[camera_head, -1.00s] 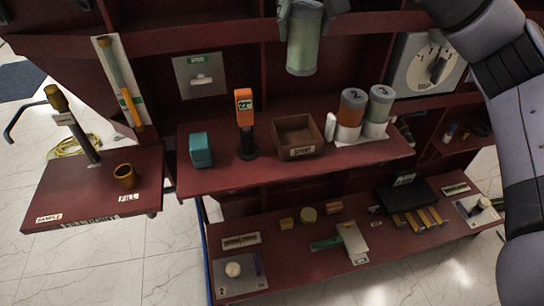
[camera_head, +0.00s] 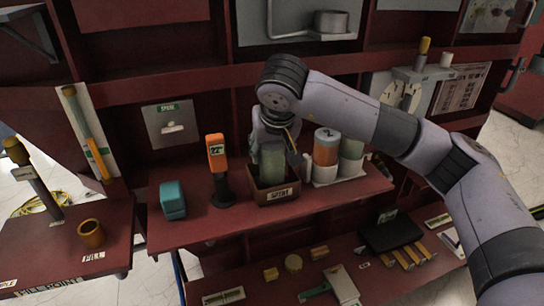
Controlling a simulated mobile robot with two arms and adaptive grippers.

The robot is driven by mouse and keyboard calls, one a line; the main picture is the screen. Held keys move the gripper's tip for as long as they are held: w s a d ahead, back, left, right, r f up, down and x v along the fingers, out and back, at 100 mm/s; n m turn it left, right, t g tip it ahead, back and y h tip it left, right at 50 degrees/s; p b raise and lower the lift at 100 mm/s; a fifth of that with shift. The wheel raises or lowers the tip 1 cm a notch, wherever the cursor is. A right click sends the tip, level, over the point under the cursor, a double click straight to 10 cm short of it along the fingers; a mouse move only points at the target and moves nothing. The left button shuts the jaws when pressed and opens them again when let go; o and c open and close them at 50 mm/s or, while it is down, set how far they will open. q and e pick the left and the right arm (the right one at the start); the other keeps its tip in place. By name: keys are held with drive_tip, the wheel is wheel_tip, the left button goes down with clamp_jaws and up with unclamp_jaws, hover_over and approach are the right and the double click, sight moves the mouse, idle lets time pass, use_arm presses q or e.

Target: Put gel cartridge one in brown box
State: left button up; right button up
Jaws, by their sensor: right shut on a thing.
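The brown box (camera_head: 262,197) stands on the middle shelf with a white label on its front wall. My right gripper (camera_head: 275,147) is shut on a grey-green gel cartridge (camera_head: 271,167) and points down over the box. The cartridge is upright, with its lower part inside the box behind the front wall. I cannot tell whether it touches the box floor. No number is readable on it. My left gripper is not in view.
The lower shelf holds several small items.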

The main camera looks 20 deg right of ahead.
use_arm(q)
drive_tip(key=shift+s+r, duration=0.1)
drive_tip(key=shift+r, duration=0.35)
use_arm(e)
drive_tip(key=shift+f, duration=0.8)
drive_tip(key=shift+f, duration=0.2)
drive_tip(key=o, duration=1.4)
drive_tip(key=shift+c, duration=0.2)
drive_tip(key=shift+r, duration=0.2)
drive_tip(key=shift+s+r, duration=0.15)
drive_tip(key=shift+r, duration=0.2)
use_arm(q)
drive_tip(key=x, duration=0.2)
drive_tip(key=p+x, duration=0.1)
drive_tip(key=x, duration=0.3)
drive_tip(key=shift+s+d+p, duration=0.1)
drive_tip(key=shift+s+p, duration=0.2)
use_arm(e)
drive_tip(key=d+v, duration=0.1)
drive_tip(key=v, duration=1)
drive_tip(key=shift+a, duration=0.5)
